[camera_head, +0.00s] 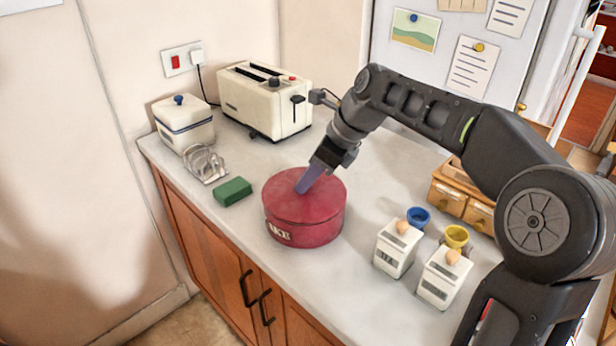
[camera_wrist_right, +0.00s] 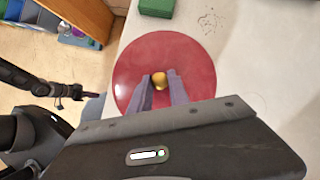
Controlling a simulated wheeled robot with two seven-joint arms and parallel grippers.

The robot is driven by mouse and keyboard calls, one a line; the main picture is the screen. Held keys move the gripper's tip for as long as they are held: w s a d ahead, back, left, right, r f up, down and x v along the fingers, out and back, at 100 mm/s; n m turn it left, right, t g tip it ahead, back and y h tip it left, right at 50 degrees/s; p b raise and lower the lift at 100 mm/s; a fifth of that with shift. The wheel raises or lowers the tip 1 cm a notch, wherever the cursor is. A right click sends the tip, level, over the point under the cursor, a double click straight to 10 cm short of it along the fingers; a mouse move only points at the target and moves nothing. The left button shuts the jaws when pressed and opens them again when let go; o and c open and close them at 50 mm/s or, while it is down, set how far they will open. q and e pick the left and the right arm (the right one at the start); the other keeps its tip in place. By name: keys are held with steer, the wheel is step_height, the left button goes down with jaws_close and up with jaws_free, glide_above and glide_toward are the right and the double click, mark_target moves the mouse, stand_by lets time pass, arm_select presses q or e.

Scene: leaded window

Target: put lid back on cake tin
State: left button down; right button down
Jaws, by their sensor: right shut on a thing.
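The red cake tin (camera_head: 300,232) stands on the counter with part of its cream lettering showing on the front. Its round red lid (camera_head: 284,187) lies over the tin's top; any small gap at the rim is too fine to tell. My right gripper (camera_head: 304,188) reaches down to the middle of the lid. In the right wrist view the lid (camera_wrist_right: 190,60) is a red disc, and my right gripper (camera_wrist_right: 160,88) is shut on its gold knob (camera_wrist_right: 160,78). A dark arm, apparently my left, shows there with its gripper (camera_wrist_right: 78,92), jaws unclear.
A green block (camera_head: 233,191), a toast rack (camera_head: 205,163), a lidded cream box (camera_head: 184,122) and a toaster (camera_head: 265,100) stand left and behind. White canisters (camera_head: 396,250) and a blue egg cup (camera_head: 418,217) stand right.

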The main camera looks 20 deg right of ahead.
steer(key=shift+p, duration=0.6)
stand_by(0.7)
steer(key=shift+f+p, duration=0.15)
steer(key=shift+p, duration=0.45)
stand_by(1.4)
steer(key=c, duration=0.7)
jaws_free()
step_height(320, 180, up, 3)
steer(key=p, duration=0.3)
steer(key=shift+r+p, duration=2)
steer(key=shift+p, duration=0.15)
